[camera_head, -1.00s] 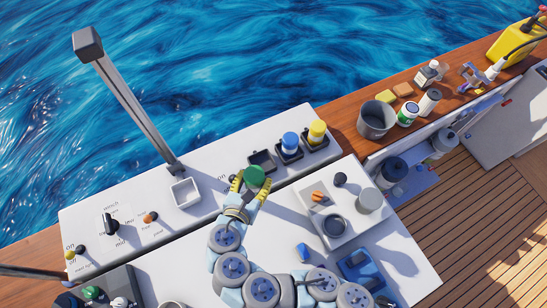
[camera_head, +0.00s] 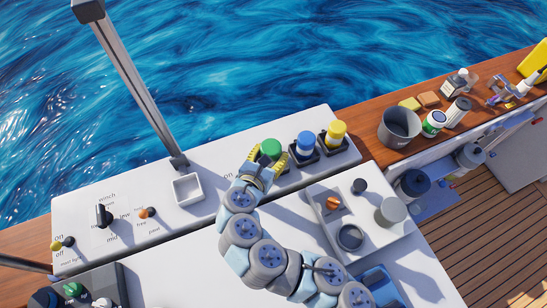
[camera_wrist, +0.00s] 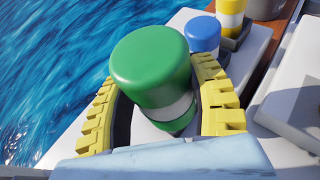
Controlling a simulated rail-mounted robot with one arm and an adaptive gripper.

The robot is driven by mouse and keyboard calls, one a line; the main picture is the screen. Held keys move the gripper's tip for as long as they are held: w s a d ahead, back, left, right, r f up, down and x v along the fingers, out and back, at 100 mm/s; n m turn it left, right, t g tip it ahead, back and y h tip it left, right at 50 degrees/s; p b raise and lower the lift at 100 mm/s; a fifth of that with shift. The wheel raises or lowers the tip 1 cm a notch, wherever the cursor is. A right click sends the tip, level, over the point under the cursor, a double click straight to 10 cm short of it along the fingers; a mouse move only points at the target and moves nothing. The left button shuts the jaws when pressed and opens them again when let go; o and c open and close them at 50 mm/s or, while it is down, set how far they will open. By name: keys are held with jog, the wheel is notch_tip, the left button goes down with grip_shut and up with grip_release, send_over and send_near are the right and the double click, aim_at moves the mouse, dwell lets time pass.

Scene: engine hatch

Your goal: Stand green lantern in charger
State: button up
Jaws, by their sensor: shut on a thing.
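The green lantern (camera_head: 271,148), with a green cap and a white band, is between the yellow-padded fingers of my gripper (camera_head: 268,157). In the wrist view the lantern (camera_wrist: 152,70) looks roughly upright, with the curved fingers around its sides. My gripper is shut on it. The lantern is at the dark charger slot (camera_head: 287,168) left of the blue lantern, a slot mostly hidden by lantern and gripper. I cannot tell whether its base touches the slot. The blue lantern (camera_head: 305,143) and yellow lantern (camera_head: 335,132) stand in neighbouring dark slots.
A white square holder (camera_head: 187,189) and a tall post (camera_head: 140,90) are to the left, with switches (camera_head: 103,215) beyond. A white tray (camera_head: 372,240) with cups is to the right. A grey bucket (camera_head: 399,127) stands on the wooden ledge. Water lies behind the counter.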

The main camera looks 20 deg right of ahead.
jog(key=w+f, duration=0.1)
jog(key=w+d+f, duration=0.1)
jog(key=f, duration=0.1)
jog(key=w+d+f+b, duration=0.1)
jog(key=f, duration=0.1)
jog(key=shift+w, duration=0.2)
jog(key=shift+w+d+f, duration=0.1)
jog(key=shift+d+f, duration=0.05)
jog(key=shift+f, duration=1.5)
jog(key=shift+f, duration=0.1)
jog(key=o, duration=1.2)
jog(key=shift+b, duration=0.3)
jog(key=shift+s+a+r, duration=0.2)
jog(key=shift+a+r, duration=0.05)
jog(key=shift+r, duration=0.05)
jog(key=v, duration=1.1)
jog(key=shift+s+a+p, duration=0.1)
jog(key=shift+s+p, duration=0.05)
jog(key=shift+p, duration=0.2)
